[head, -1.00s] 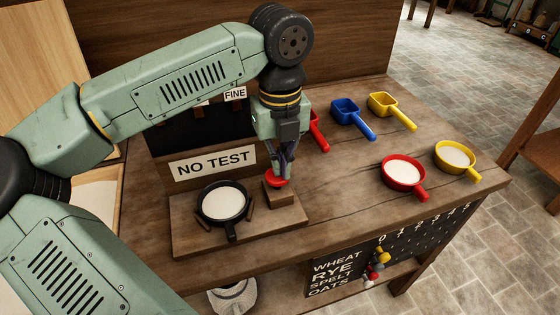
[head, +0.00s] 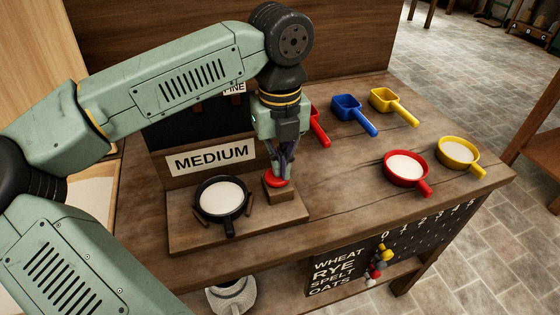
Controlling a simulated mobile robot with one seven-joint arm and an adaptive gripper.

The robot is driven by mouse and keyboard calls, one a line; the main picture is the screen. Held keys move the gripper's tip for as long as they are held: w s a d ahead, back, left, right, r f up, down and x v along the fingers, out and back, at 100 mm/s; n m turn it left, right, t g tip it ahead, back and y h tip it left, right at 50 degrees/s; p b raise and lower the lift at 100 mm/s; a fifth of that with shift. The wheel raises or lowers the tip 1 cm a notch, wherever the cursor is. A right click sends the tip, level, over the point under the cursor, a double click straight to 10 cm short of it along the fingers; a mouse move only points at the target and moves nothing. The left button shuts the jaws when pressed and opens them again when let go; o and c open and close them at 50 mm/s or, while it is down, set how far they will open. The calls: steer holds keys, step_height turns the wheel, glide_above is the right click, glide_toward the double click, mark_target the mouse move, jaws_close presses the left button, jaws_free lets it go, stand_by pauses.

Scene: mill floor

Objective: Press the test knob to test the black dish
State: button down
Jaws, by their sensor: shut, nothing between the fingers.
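The black dish (head: 229,227) holds white flour and sits on the wooden test stand (head: 185,239), between small wooden pegs. The red test knob (head: 276,182) is on a wooden block at the right of the stand. My gripper (head: 278,176) is shut and empty, pointing down with its fingertips at the top of the knob, seemingly touching it. The fingers hide part of the knob. The sign (head: 211,157) behind the dish reads MEDIUM.
A red dish (head: 405,182) and a yellow dish (head: 457,164) of flour stand to the right. Red (head: 319,133), blue (head: 353,127) and yellow (head: 395,118) scoops lie behind. A grain board (head: 335,270) with colored pegs hangs at the front. The table middle is clear.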

steer(key=shift+r+p, duration=0.35)
steer(key=shift+r, duration=0.1)
step_height(320, 180, up, 13)
